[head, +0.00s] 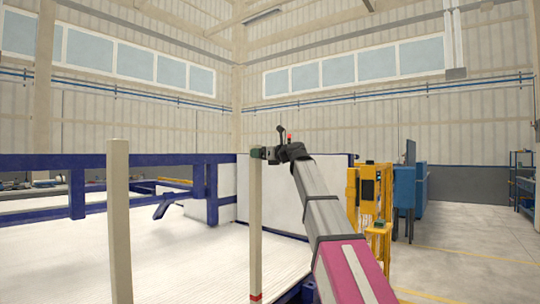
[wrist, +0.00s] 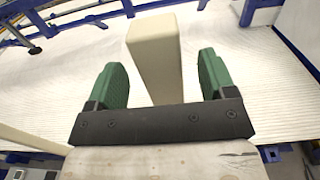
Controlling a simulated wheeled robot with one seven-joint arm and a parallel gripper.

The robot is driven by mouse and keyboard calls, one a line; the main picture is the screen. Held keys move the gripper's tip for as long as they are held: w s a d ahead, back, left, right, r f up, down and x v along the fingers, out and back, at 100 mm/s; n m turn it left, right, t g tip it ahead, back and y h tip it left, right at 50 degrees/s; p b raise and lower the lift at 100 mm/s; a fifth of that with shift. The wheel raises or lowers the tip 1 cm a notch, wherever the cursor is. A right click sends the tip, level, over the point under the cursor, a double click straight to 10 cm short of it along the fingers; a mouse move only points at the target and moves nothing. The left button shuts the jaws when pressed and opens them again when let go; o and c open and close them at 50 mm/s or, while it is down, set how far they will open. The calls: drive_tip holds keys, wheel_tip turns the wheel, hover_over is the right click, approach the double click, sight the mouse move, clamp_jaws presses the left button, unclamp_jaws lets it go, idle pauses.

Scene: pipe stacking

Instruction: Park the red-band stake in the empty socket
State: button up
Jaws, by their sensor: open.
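The red-band stake (head: 256,220) is a pale, square, upright post with a red band low down near the bottom edge of the head view. My gripper (head: 262,153) is at its top. In the wrist view the stake (wrist: 156,50) stands between the two green fingers (wrist: 160,68), with gaps visible on both sides. The fingers are open and do not appear to press on it. The empty socket cannot be made out, and the foot of the stake is out of view.
Another pale stake (head: 118,220) stands upright at the left, its lower end cut off. A white ribbed bed (head: 190,250) with blue rails (head: 75,185) lies behind. Yellow equipment (head: 375,205) and a blue cabinet (head: 412,185) stand right of my arm. Open floor (head: 470,250) lies at the right.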

drive_tip(key=shift+x, duration=1.65)
clamp_jaws()
drive_tip(key=shift+r, duration=4.6)
wheel_tip(320, 180, up, 12)
